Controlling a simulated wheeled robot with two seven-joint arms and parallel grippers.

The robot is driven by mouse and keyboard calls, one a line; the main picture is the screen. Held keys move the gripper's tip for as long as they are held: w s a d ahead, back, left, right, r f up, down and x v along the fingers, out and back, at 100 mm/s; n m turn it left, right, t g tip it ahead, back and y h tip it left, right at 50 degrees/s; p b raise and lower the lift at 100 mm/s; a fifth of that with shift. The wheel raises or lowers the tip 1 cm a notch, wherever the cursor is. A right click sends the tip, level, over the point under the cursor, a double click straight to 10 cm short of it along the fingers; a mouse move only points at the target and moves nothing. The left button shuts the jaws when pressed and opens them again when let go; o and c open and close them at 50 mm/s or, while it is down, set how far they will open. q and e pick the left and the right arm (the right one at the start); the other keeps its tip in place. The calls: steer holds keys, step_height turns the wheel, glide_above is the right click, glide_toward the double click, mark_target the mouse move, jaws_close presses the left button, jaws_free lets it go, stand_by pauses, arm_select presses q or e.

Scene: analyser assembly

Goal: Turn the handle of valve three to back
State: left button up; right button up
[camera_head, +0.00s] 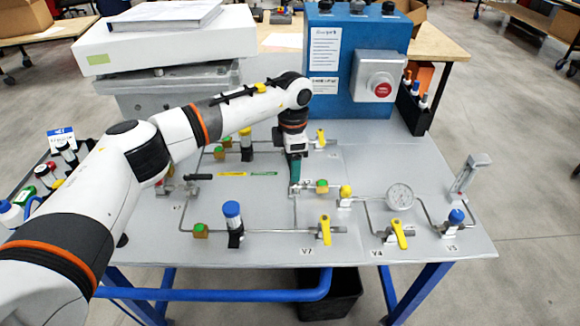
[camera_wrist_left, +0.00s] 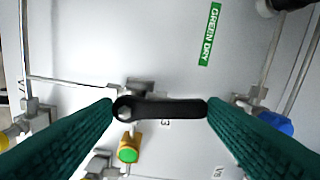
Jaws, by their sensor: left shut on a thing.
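My left gripper (camera_head: 295,182) reaches down to the panel (camera_head: 270,215), near its middle. In the left wrist view its two teal fingers (camera_wrist_left: 160,108) are shut on the black handle of valve three (camera_wrist_left: 165,109), one fingertip at each end of it. The handle lies across the view, with its round pivot end at the left. Part of the valve's label, a "3" (camera_wrist_left: 166,122), shows just below it. In the head view the gripper hides the handle. My right gripper is not in view.
Near the gripper are a green-topped fitting (camera_head: 321,186), a yellow knob (camera_head: 346,191) and a gauge (camera_head: 400,197). Yellow handles stand at V7 (camera_head: 326,230) and V4 (camera_head: 400,234). A blue box (camera_head: 345,60) with a red button (camera_head: 381,89) stands behind. Thin pipes cross the panel.

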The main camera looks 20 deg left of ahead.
arm_select(q)
steer(key=shift+w+d+m+b, duration=0.15)
steer(key=shift+m+b, duration=0.3)
steer(key=shift+m, duration=0.55)
steer(key=shift+d, duration=0.1)
steer(key=o, duration=1)
step_height(320, 180, up, 12)
steer(key=b, duration=0.1)
